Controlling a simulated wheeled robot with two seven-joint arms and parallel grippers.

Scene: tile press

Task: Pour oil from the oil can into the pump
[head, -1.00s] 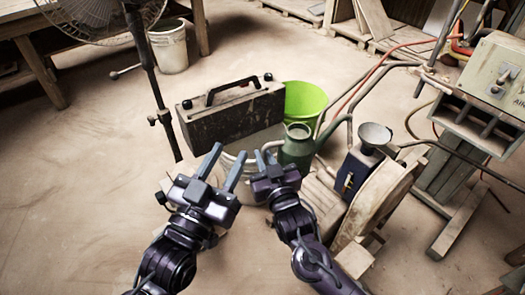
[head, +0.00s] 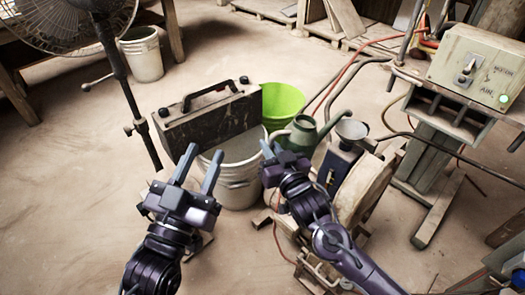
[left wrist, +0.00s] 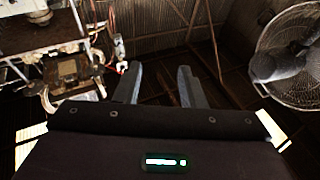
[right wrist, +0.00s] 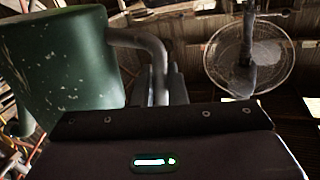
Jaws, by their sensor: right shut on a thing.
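The green oil can (head: 301,134) is in my right gripper (head: 274,150), which is shut on its handle. The right wrist view shows the can's green body (right wrist: 62,60) at the left and its bent handle (right wrist: 152,48) running down between the fingers. In the head view, the can's spout points right, its tip close to the pump's grey funnel (head: 352,129). I see no oil flowing. The pump (head: 336,166) is a dark blue box below the funnel, partly hidden by my right arm and a wheel. My left gripper (head: 200,160) is open and empty.
A dark toolbox (head: 210,122) sits by a metal bucket (head: 238,185), beside a lime-green bucket (head: 283,103). A pale wheel (head: 362,188) stands beside the pump. A control box (head: 480,70) stands at right, a fan (head: 65,25) at left.

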